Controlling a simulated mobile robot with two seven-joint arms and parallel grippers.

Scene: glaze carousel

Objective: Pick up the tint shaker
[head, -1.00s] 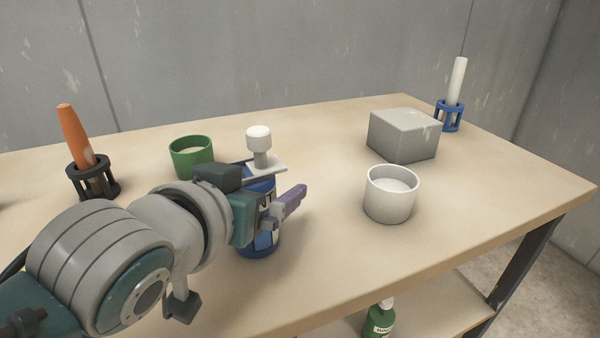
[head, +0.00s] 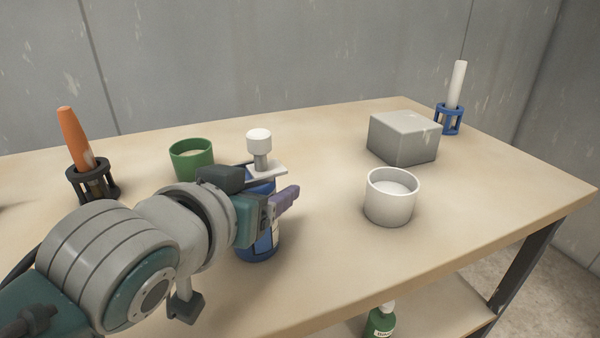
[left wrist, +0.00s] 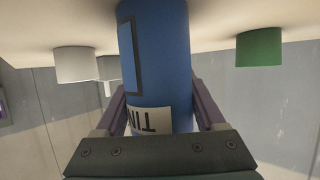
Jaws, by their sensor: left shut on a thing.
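The tint shaker (head: 264,246) is a blue cylinder with a pale label, standing upright near the table's front, partly hidden by my left gripper (head: 272,208). The gripper is shut on its body, with a purple finger on the near right side. In the left wrist view the picture is upside down, and the blue shaker (left wrist: 157,60) sits between both fingers (left wrist: 160,112), its label reading "TIN". A white knob (head: 258,140) on a grey stem and pale plate shows just above the shaker; I cannot tell whether it belongs to it. My right gripper is not in view.
A green cup (head: 191,160) stands behind my left arm, and an orange bottle (head: 73,140) in a black holder is at left. A white cup (head: 390,200), grey block (head: 403,138) and blue holder (head: 449,119) with a white stick are at right. The front right tabletop is clear.

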